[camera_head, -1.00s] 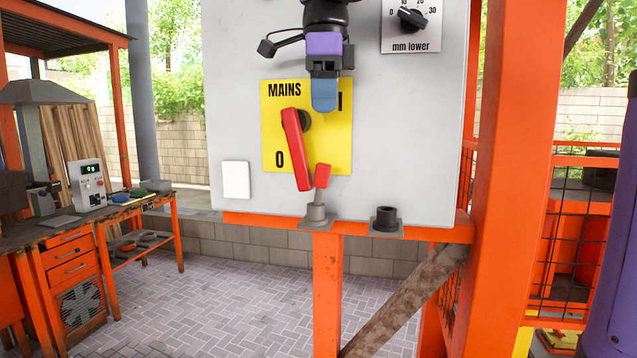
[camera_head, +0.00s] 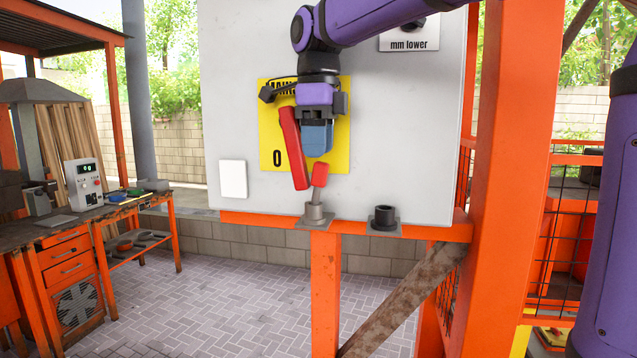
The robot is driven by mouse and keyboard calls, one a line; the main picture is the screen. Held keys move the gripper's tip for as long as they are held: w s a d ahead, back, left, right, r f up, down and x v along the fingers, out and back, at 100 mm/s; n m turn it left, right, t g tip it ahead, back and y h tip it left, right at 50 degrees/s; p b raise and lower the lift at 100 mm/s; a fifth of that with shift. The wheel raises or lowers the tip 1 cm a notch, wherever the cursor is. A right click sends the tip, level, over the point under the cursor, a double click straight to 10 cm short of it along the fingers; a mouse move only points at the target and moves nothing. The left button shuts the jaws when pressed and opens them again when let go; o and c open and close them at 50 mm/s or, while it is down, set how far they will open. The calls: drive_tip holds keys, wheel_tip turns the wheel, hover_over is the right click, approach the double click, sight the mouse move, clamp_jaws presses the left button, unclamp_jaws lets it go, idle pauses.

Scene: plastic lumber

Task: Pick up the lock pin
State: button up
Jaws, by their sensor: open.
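The lock pin has a red head (camera_head: 320,174) on a thin grey shank. It stands slightly tilted in a grey socket (camera_head: 314,213) on the orange ledge, in front of the panel. My gripper (camera_head: 317,152) points down just above the red head, with its blue fingers close to it. The fingers overlap in this view, so the gap between them is hidden. My gripper is open and the pin still sits in the socket. Whether the fingertips touch the head cannot be told.
The red mains lever (camera_head: 292,148) on the yellow plate (camera_head: 338,155) is close to the left of my gripper. An empty black socket (camera_head: 384,217) stands to the right on the ledge. An orange post (camera_head: 510,180) rises farther right. A workbench (camera_head: 75,230) is at the left.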

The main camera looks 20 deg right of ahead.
drive_tip(key=shift+f, duration=1.15)
clamp_jaws()
drive_tip(key=shift+r, duration=0.1)
drive_tip(key=r, duration=0.4)
drive_tip(key=d+r, duration=0.1)
drive_tip(key=r, duration=0.1)
drive_tip(key=shift+s+r, duration=0.25)
drive_tip(key=shift+s, duration=0.1)
drive_tip(key=s+a, duration=0.8)
drive_tip(key=s, duration=0.3)
drive_tip(key=shift+s+a+r, duration=0.1)
drive_tip(key=shift+r, duration=1.1)
drive_tip(key=shift+s+r, duration=0.1)
drive_tip(key=shift+r, duration=1.1)
